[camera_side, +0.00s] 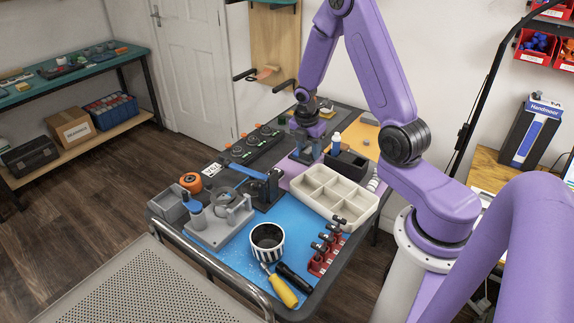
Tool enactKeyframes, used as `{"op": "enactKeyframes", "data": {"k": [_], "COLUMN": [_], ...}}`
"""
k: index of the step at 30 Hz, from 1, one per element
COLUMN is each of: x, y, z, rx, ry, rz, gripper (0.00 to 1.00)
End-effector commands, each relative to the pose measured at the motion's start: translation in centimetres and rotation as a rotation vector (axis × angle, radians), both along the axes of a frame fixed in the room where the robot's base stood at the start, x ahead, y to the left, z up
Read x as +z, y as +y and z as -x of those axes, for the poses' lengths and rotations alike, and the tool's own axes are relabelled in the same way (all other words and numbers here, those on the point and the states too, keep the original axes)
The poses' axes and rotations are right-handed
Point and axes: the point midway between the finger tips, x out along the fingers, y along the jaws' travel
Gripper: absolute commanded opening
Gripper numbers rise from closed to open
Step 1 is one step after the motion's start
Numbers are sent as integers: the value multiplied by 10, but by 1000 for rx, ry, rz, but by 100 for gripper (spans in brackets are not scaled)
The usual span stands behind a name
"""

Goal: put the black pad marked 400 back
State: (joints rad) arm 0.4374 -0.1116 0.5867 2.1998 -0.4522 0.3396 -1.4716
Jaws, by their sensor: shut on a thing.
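My gripper (307,150) points down at the far part of the bench, above the purple mat (283,176) and left of a black open box. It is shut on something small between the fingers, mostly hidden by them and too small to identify. I cannot read a 400 mark anywhere. A red rack (318,267) with several black-topped pieces stands at the front right of the blue mat (222,252); its labels are too small to read.
A beige compartment tray (345,208) stands in front of my gripper and looks empty. The black box (345,166) with a white bottle (336,143) is close on the right. Dark units (243,152) line the left. A striped cup (267,243) and yellow-handled tool (282,290) are at the front.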

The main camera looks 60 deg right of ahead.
Motion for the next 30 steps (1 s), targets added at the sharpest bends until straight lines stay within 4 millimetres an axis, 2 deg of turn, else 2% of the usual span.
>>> {"op": "enactKeyframes", "data": {"k": [15,24,30], "x": [-43,-82,-91], "y": [-36,-50,-53], "z": [-78,-107,-115], "rx": [-1,0,-1], "ry": [3,3,1], "rz": [-1,0,0], "gripper": [15,15,15]}}
